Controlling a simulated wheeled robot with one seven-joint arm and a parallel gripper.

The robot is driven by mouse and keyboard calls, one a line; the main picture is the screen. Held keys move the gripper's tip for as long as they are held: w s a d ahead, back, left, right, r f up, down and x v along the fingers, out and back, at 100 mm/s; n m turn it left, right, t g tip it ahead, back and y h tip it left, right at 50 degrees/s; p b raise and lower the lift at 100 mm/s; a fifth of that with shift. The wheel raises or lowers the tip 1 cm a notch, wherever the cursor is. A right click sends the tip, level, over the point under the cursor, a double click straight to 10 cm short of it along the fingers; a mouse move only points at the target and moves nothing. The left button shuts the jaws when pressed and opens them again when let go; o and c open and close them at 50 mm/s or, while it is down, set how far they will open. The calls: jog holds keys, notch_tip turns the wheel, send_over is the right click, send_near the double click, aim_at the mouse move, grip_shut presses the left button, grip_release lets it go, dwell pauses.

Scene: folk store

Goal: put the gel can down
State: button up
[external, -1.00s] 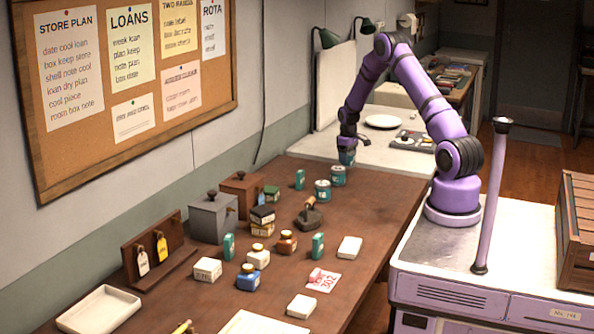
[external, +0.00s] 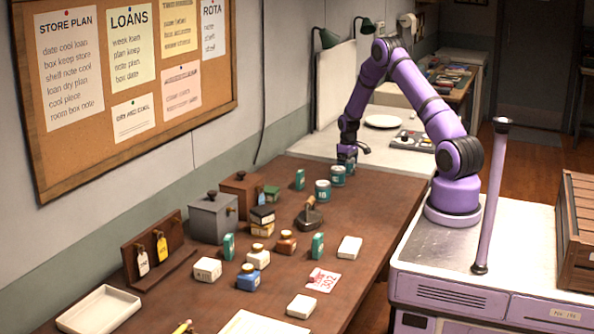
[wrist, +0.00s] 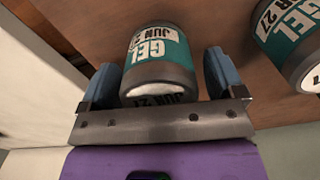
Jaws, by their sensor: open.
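The gel can (wrist: 156,48), teal and white with a grey end and the words GEL and JUN 27, lies between the two blue fingers of my gripper (wrist: 160,75) in the wrist view. The fingers are spread, with a narrow gap beside the can at least on the right. A second gel can (wrist: 290,45) stands close by on the right in the wrist view.
A white plate (external: 383,121) lies on the pale counter behind.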

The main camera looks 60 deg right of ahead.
notch_tip(320, 180, up, 12)
jog(key=shift+f, duration=0.25)
jog(key=s+a+r+t, duration=0.1)
jog(key=s+a+r, duration=0.2)
jog(key=a+r, duration=0.85)
jog(key=s+a+r+t, duration=0.1)
jog(key=s+a+r, duration=0.2)
jog(key=a+r, duration=0.9)
jog(key=s+a+r+t, duration=0.1)
jog(key=s+a+r, duration=0.1)
jog(key=s+a, duration=0.3)
jog(key=s+a+r+n+t, duration=0.1)
jog(key=s+a, duration=0.4)
jog(key=s, duration=0.6)
jog(key=s+a+r+t, duration=0.1)
jog(key=s+a+r, duration=0.2)
jog(key=s+a, duration=0.2)
jog(key=s, duration=0.3)
jog(key=shift+s+a+n, duration=0.25)
jog(key=shift+a+n, duration=0.15)
